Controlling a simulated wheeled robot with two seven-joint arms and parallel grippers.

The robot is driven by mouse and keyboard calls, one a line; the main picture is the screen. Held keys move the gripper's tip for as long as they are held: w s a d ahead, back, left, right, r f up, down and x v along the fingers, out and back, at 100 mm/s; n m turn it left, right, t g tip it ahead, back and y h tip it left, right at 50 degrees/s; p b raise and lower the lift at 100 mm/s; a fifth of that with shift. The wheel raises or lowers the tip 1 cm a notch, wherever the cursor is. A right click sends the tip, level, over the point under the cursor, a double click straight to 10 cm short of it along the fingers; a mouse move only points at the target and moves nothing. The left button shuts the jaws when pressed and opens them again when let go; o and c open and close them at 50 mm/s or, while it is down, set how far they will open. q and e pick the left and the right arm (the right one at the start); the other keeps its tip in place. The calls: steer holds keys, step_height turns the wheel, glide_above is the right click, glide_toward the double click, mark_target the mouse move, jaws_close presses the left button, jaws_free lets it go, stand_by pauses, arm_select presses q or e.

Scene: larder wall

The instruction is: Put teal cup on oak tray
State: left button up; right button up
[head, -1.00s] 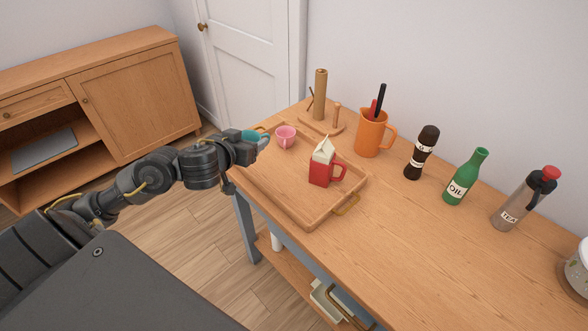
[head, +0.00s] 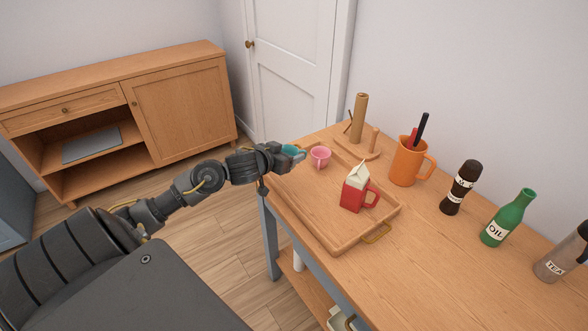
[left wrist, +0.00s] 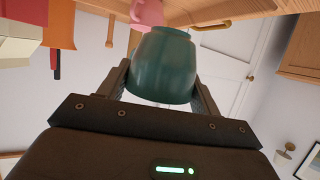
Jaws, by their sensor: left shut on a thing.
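The teal cup (head: 293,150) is held in my left gripper (head: 284,157) at the far left end of the oak tray (head: 316,208). In the left wrist view the teal cup (left wrist: 163,68) sits between the two fingers of my left gripper (left wrist: 160,85), which press on its sides. In the head view the gripper covers part of the cup. I cannot tell whether the cup touches the tray. The tray has a raised rim and a brass handle. My right gripper is not in view.
A pink cup (head: 320,157) stands close right of the teal cup. An orange jug (head: 407,163) and dark shaker (head: 458,188) stand behind. The tray's near-left part is bare.

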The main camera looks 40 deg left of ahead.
arm_select(q)
steer(key=w+f, duration=0.1)
steer(key=f, duration=0.1)
steer(key=w+a+f, duration=0.1)
steer(key=w+f, duration=0.1)
steer(key=shift+w+f, duration=0.15)
steer(key=shift+f, duration=0.2)
steer(key=f, duration=0.3)
steer(key=shift+w+p, duration=0.2)
steer(key=shift+p, duration=0.15)
steer(key=shift+f, duration=0.25)
steer(key=shift+f, duration=0.1)
steer(key=o, duration=1)
steer(key=shift+o, duration=0.2)
steer(key=v, duration=1.2)
steer(key=shift+r+b, duration=0.2)
steer(key=shift+b, duration=0.2)
steer(key=shift+a, duration=0.15)
